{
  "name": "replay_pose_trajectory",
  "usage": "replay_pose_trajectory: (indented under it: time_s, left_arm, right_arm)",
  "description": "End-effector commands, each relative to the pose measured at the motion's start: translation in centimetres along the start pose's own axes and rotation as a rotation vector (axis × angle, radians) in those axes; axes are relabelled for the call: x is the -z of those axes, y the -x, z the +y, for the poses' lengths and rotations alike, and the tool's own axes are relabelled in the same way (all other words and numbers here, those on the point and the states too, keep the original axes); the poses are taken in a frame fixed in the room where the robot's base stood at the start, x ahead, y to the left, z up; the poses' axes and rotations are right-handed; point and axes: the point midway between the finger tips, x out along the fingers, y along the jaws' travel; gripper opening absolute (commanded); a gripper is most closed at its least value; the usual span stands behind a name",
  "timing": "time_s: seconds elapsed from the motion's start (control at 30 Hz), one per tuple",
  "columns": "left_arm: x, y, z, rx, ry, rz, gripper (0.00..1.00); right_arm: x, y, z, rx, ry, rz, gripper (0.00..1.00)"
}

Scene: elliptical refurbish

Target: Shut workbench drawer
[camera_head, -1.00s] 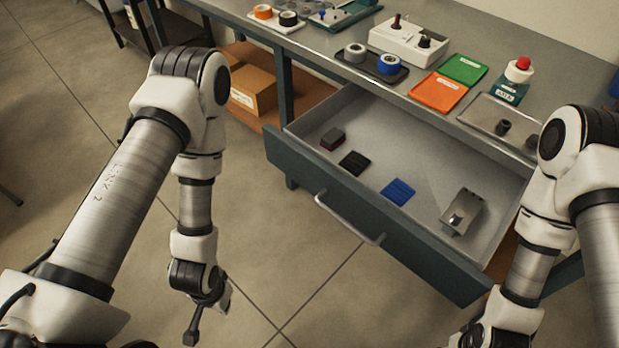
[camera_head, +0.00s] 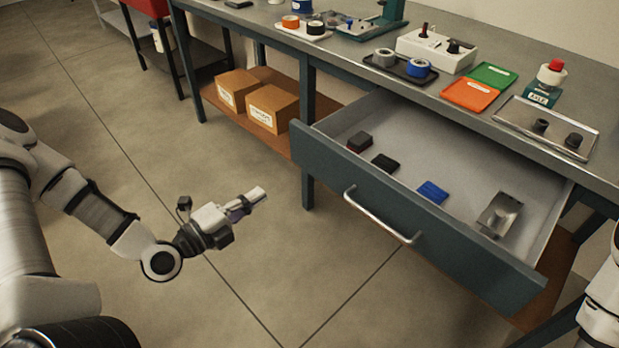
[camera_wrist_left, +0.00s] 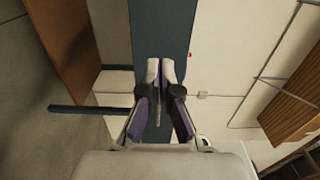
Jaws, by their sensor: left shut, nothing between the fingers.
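The workbench drawer (camera_head: 460,258) is pulled out, with a dark teal front and a silver bar handle (camera_head: 382,216). Inside lie a dark red-brown block (camera_head: 359,141), a black piece (camera_head: 385,163), a blue piece (camera_head: 432,192) and a metal bracket (camera_head: 499,214). My left gripper (camera_head: 262,192) is shut and empty, in the air to the left of the drawer front and apart from it, pointing right. Its shut fingers also show in the left wrist view (camera_wrist_left: 161,72). My right gripper is out of view; only part of my right arm shows at the right edge.
The workbench top (camera_head: 470,117) holds a roll tray (camera_head: 405,69), a white switch box (camera_head: 435,50), green and orange plates (camera_head: 470,95) and a metal tray (camera_head: 546,128). Cardboard boxes (camera_head: 272,108) sit on a lower shelf. The floor before the drawer is clear.

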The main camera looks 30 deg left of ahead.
Motion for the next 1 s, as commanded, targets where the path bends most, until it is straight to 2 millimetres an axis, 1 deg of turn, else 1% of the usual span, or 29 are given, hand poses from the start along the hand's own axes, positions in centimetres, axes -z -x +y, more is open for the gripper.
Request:
replay_pose_trajectory:
  time_s: [0.17, 0.23, 0.4, 0.53, 0.7, 0.8, 0.9, 1.0]
  left_arm:
    - [0.2, -1.6, 0.3, 0.0, -0.007, 0.011, 0.0]
    - [0.3, -2.6, 0.4, 0.0, -0.009, 0.012, 0.0]
    - [0.3, -5.5, 0.4, -0.001, -0.011, 0.013, 0.0]
    - [0.4, -7.9, 0.3, -0.002, -0.01, 0.013, 0.0]
    - [0.3, -11.3, 0.2, -0.003, -0.009, 0.011, 0.0]
    - [0.3, -12.8, 0.1, -0.002, -0.007, 0.009, 0.0]
    - [0.2, -13.7, 0.0, -0.002, -0.004, 0.007, 0.0]
    - [0.2, -14.1, 0.0, -0.002, -0.003, 0.007, 0.0]
  right_arm:
    - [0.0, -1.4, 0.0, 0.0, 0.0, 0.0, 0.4]
    - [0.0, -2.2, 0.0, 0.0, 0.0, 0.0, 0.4]
    - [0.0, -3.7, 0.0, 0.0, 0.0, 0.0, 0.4]
    - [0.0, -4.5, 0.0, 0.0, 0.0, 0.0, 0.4]
    - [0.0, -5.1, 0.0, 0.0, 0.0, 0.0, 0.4]
    - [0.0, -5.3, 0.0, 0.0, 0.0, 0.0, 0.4]
    - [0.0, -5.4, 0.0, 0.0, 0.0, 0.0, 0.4]
    - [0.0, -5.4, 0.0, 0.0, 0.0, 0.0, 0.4]
